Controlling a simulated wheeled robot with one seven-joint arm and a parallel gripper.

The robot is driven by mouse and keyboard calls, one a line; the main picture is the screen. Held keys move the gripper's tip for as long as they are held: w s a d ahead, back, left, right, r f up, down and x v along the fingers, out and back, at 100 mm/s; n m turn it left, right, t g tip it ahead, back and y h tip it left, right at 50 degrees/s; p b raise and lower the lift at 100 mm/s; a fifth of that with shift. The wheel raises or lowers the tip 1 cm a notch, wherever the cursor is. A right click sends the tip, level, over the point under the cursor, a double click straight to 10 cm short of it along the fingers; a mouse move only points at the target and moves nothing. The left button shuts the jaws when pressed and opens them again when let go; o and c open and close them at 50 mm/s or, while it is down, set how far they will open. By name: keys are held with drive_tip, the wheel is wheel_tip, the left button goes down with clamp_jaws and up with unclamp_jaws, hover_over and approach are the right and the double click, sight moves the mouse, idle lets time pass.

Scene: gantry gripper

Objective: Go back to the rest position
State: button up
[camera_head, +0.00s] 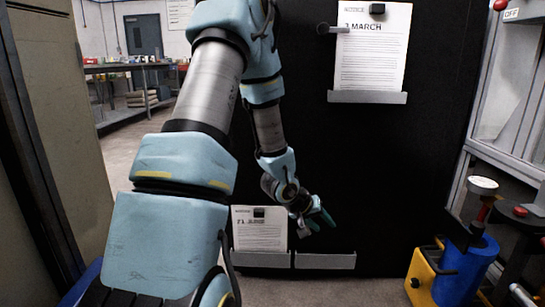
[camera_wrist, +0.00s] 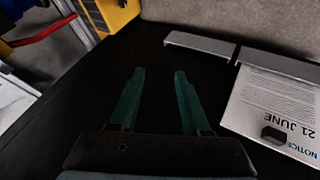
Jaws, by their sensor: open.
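My gripper (camera_head: 318,220) is in front of the lower part of a black board (camera_head: 420,170), just right of a lower paper notice (camera_head: 259,236). In the wrist view my gripper (camera_wrist: 158,88) has its two green fingers apart, with nothing between them. The notice headed 21 June (camera_wrist: 275,105) lies to the right of the fingers in that view, with a dark clip or magnet on it. My arm, light blue and grey, reaches across the left and middle of the head view and hides part of the board.
An upper notice headed March (camera_head: 372,50) hangs above a grey ledge (camera_head: 367,97). Two lower ledges (camera_head: 325,261) run along the board's bottom. A blue cylinder (camera_head: 467,270) and yellow unit (camera_head: 424,275) stand at the right. A workbench (camera_head: 130,68) is at the back left.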

drive_tip(key=a+r+y, duration=0.4)
drive_tip(key=a, duration=0.7)
drive_tip(key=s+a+r+n+g+y, duration=0.1)
drive_tip(key=s+a+r+g, duration=0.1)
drive_tip(key=s+a+r, duration=0.4)
drive_tip(key=s+a+r+g+y, duration=0.1)
drive_tip(key=s+a+y, duration=0.1)
drive_tip(key=s+a, duration=0.45)
wheel_tip(320, 180, up, 38)
drive_tip(key=s+d+p, duration=0.1)
drive_tip(key=d+p, duration=0.1)
drive_tip(key=p, duration=3.6)
drive_tip(key=shift+s+p, duration=0.15)
drive_tip(key=shift+p, duration=0.15)
